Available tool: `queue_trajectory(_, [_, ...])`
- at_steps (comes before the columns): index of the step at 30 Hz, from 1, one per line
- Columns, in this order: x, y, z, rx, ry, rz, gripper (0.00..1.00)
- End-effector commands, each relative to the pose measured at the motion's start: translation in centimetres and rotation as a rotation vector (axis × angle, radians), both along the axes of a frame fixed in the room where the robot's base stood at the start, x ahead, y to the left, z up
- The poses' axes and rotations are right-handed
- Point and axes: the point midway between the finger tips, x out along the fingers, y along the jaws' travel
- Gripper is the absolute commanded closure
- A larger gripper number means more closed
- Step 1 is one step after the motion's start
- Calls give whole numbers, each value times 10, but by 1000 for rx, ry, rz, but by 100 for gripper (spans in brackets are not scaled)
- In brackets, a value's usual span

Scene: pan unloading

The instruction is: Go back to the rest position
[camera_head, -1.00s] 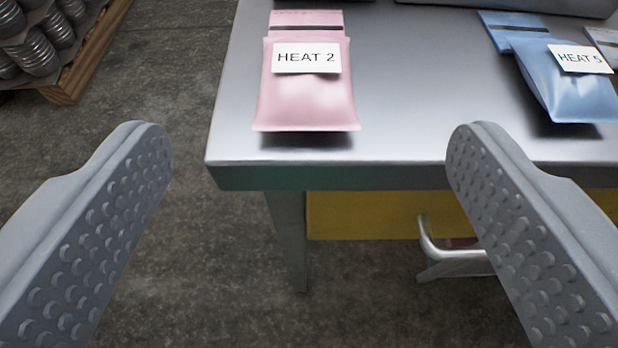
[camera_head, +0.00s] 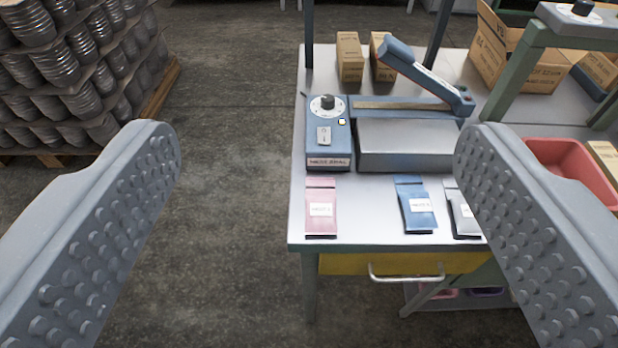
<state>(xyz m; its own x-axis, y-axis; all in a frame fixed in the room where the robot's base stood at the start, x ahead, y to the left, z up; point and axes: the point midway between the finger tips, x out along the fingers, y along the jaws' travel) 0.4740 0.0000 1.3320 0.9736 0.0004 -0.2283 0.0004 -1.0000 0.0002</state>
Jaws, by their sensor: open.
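My gripper (camera_head: 318,150) is open and empty, its two grey studded fingers wide apart at the left and right of the view. It is clear of the metal table (camera_head: 335,238), which stands beyond and below it. On the table's front part lie a pink pouch (camera_head: 321,190) with a white label, a blue pouch (camera_head: 412,192) with a white label, and a grey pouch (camera_head: 460,226) partly hidden by the right finger. The labels are too small to read surely.
A blue heat sealer (camera_head: 328,142) with a raised arm stands behind the pouches. Two small cartons (camera_head: 349,57) stand behind it. A pallet of stacked metal pans (camera_head: 80,70) is at the left. A red bin (camera_head: 572,165) is at the right. Bare floor (camera_head: 235,130) lies between pallet and table.

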Motion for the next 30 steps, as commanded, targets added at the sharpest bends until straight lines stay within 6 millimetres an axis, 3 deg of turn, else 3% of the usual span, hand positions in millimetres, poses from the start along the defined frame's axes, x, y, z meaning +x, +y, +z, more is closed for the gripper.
queue_trajectory(5, [0, 0, 7, 0, 0, 0, 24])
queue_trajectory(18, [0, 0, 74, 0, -1, 0, 24])
queue_trajectory(30, [1, 0, 72, 0, -1, 0, 24])
